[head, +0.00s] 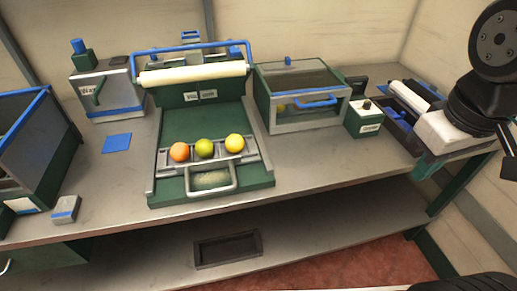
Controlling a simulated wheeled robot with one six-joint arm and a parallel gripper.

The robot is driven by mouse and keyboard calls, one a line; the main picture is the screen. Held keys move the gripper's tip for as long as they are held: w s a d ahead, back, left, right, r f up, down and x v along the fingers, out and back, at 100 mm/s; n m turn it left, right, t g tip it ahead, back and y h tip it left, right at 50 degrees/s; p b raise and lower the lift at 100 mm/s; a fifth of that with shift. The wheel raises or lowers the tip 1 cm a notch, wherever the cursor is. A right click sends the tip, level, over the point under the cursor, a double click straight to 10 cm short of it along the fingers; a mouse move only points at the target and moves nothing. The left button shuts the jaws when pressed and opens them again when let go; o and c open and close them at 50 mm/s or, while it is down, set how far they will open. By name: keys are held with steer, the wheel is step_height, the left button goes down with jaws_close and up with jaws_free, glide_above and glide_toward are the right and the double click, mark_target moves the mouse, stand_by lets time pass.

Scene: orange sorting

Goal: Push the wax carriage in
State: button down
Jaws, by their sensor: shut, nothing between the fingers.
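A box labelled "Wax" (105,92) stands at the back left, with a blue square (116,143) before it. A glass-fronted box (300,95) and a small green box (365,117) stand right of the machine. The front table strip right of the machine is clear.

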steer(key=w+a+f+n+t, duration=0.1)
steer(key=w+a+f+n, duration=0.3)
steer(key=w+a+n, duration=1.05)
steer(key=s+a+f+n+t+y, duration=0.1)
steer(key=a+f+n, duration=0.3)
steer(key=a+n, duration=0.5)
steer(key=s+a+f+n+t, duration=0.1)
steer(key=a+f+n, duration=0.35)
steer(key=n, duration=0.75)
steer(key=shift+g, duration=0.3)
steer(key=x, duration=0.5)
steer(key=a+x, duration=0.1)
steer(key=x, duration=0.2)
steer(key=shift+w, duration=0.5)
steer(key=w, duration=0.3)
steer(key=shift+w+a+f, duration=0.1)
steer(key=shift+a+f, duration=0.1)
steer(key=shift+a, duration=0.15)
steer(key=shift+w+a, duration=0.1)
steer(key=shift+w, duration=0.35)
